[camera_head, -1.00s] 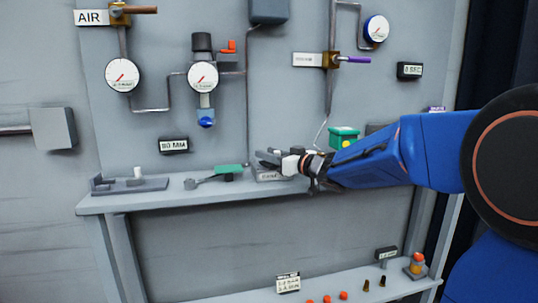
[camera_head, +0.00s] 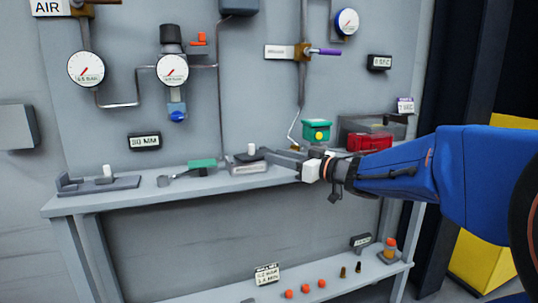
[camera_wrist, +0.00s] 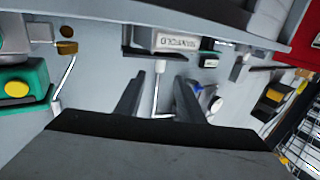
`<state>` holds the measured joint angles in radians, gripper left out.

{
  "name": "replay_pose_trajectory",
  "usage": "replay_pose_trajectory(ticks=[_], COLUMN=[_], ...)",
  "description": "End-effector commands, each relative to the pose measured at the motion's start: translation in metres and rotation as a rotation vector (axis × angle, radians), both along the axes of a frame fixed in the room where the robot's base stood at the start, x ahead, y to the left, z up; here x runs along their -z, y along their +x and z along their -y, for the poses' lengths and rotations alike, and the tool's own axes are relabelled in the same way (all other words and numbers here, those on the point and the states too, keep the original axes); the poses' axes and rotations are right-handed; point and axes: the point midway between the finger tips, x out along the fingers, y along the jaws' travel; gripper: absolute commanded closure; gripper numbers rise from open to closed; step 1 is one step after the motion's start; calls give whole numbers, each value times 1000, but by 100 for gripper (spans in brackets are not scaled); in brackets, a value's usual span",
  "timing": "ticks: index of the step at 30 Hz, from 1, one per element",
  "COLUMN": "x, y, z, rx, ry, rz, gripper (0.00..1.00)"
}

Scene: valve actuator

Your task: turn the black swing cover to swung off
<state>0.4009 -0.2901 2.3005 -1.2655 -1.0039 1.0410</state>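I cannot single out the black swing cover with certainty. A grey labelled block (camera_head: 246,166) sits on the bench shelf, with a dark flat piece (camera_head: 240,158) and a pale knob on top. My gripper (camera_head: 275,155) is just right of this block, its fingers pointing left toward it. I cannot tell whether they touch it. In the wrist view my gripper (camera_wrist: 158,95) shows two dark fingers apart with nothing visible gripped between them. A white plate marked MANIFOLD (camera_wrist: 180,42) lies beyond the fingers there.
A green box (camera_head: 316,130) with a yellow button, a red box (camera_head: 369,142) and a dark see-through box (camera_head: 352,127) stand right of my gripper. A green-handled tool (camera_head: 201,165) and a grey fixture (camera_head: 97,184) are on the shelf (camera_head: 145,196) to the left. Gauges and pipes cover the panel.

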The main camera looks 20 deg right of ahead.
Motion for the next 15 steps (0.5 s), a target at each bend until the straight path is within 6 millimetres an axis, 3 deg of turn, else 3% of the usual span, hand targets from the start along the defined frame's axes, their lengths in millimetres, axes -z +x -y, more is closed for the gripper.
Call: replay_pose_trajectory(ticks=[6, 15], x=[0, 0], y=[-15, -18], z=[9, 11], rx=[1, 0], ry=[-1, 0], rz=[1, 0], gripper=[65, 65])
